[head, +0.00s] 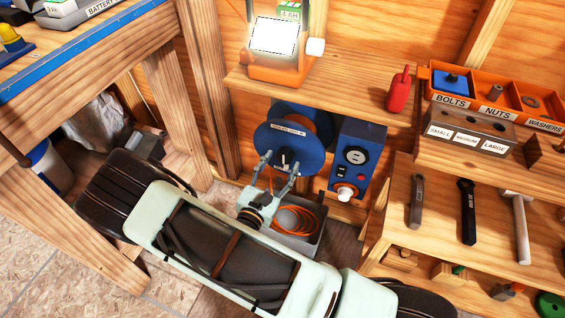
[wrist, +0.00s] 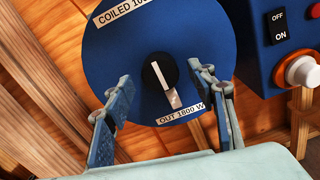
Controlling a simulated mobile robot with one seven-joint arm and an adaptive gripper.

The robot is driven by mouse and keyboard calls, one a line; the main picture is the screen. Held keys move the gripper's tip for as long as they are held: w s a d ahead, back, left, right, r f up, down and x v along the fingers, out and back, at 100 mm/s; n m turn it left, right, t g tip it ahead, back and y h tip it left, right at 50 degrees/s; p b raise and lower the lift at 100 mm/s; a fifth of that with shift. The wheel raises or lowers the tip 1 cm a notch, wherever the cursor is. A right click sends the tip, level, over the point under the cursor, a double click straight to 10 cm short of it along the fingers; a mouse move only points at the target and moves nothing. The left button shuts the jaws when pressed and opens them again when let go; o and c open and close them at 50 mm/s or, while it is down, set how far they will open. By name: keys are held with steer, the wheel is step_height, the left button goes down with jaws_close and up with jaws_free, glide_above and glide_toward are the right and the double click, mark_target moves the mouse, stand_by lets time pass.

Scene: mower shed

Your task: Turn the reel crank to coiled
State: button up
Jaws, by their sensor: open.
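The reel (head: 268,138) is a blue disc with an orange drum behind it, under the shelf. In the wrist view the disc (wrist: 115,60) carries a "COILED" label at the top and an "OUT 1800 W" label at the bottom. The crank (wrist: 151,72) is a dark round hub with a white bar pointing down toward the OUT label. My gripper (head: 279,165) is open in front of the reel. In the wrist view my gripper (wrist: 166,82) has one finger on each side of the crank, apparently apart from it.
A blue switch box (head: 358,150) with an OFF/ON switch and white knob stands right of the reel. A grey bin (head: 288,242) with orange cord sits below. The shelf (head: 350,98) above holds a bright lamp (head: 275,36) and red bottle (head: 400,92).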

steer(key=shift+x, duration=0.8)
steer(key=shift+c, duration=0.5)
steer(key=c, duration=1)
steer(key=shift+c, duration=0.3)
